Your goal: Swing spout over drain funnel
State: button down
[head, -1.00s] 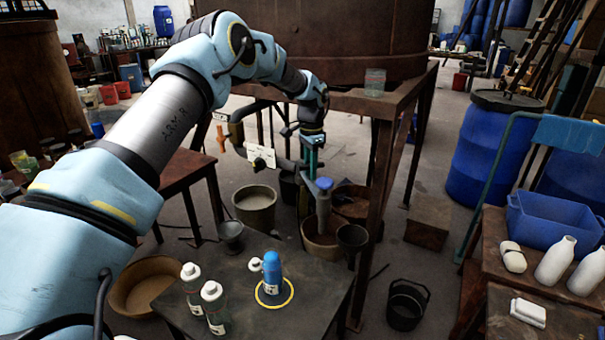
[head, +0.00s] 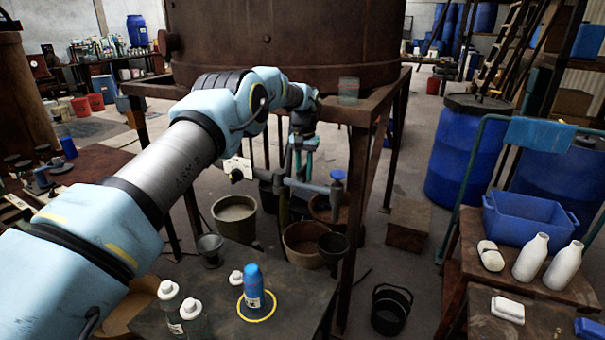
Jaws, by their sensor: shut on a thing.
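The grey spout (head: 310,186) is a pipe below the vat, with a blue knob and a short downturned outlet at its right end. My gripper (head: 302,158) is shut on an upright part at the spout's left side; its fingers hide most of the grip. A dark funnel (head: 332,246) stands below the outlet end, apart from it. I cannot tell whether the outlet is exactly above its mouth. A second, grey funnel (head: 209,248) stands farther left, and I cannot tell which is the drain funnel.
The rusty vat (head: 275,45) stands on a steel frame whose leg (head: 357,185) is close right of the spout. Buckets (head: 235,216) stand below. A blue bottle (head: 253,285) and white-capped bottles are on the near dark table (head: 300,290).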

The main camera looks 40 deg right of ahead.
jog(key=shift+w+d, duration=0.1)
dwell(0.5)
jog(key=c, duration=0.8)
grip_release()
jog(key=shift+c, duration=0.2)
notch_tip(320, 180, up, 11)
jog(key=shift+f+b, duration=0.15)
jog(key=shift+b, duration=0.6)
